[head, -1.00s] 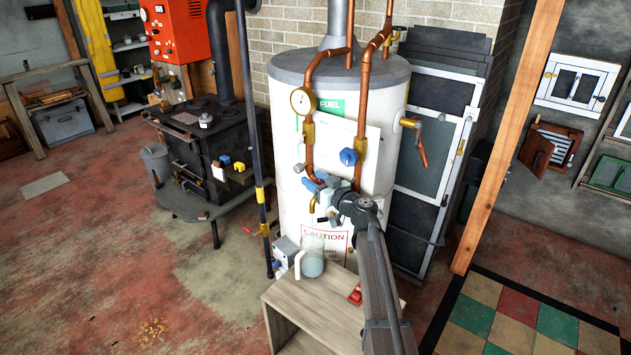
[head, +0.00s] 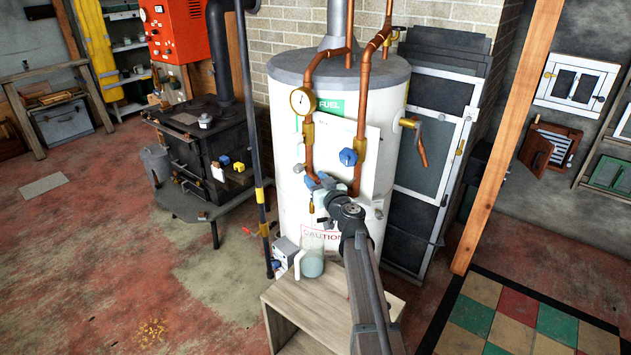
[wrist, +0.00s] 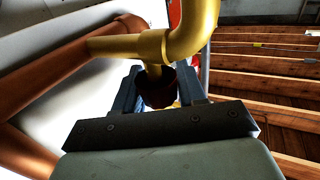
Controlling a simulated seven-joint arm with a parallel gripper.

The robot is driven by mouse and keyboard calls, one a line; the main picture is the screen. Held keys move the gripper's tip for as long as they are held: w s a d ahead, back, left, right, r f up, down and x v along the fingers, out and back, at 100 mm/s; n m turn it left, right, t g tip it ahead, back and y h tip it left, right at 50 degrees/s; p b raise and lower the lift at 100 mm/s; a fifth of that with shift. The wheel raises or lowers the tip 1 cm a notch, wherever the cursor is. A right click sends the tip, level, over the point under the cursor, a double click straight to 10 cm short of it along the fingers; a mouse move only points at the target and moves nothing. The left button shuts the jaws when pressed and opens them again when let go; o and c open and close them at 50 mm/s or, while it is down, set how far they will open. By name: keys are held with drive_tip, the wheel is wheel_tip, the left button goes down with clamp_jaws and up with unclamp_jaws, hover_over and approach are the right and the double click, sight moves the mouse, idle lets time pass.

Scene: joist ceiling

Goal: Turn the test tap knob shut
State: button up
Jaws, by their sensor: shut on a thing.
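The white tank (head: 288,175) carries copper pipes and brass fittings. In the wrist view a brass elbow pipe (wrist: 185,35) ends at a dark red-brown knob-like piece (wrist: 157,92) between my two blue-grey fingers. My gripper (wrist: 160,85) is shut on this piece, which I take to be the tap knob. In the head view my gripper (head: 318,184) is at the lower front of the tank, by the left copper pipe. My own wrist and fingers hide the knob there. A small brass outlet (head: 311,204) shows just below the fingers.
A clear jug (head: 312,264) stands on the wooden bench (head: 290,298) below. A dark upright pole (head: 252,130) is left of the tank.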

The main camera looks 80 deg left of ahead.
drive_tip(key=shift+w+a+r+m+t+y, duration=0.1)
drive_tip(key=shift+m+t+y, duration=0.2)
drive_tip(key=shift+m+t, duration=0.5)
drive_tip(key=shift+w+a+r+m+t+y, duration=0.1)
drive_tip(key=shift+m+t+y, duration=0.3)
drive_tip(key=shift+t, duration=0.7)
drive_tip(key=shift+m+t, duration=0.4)
drive_tip(key=shift+t, duration=0.1)
drive_tip(key=shift+w+d+f+m+t, duration=0.15)
drive_tip(key=shift+m+t, duration=0.15)
drive_tip(key=shift+t, duration=0.2)
drive_tip(key=o, duration=1)
drive_tip(key=shift+c, duration=0.2)
drive_tip(key=d, duration=1.3)
drive_tip(key=shift+d, duration=0.4)
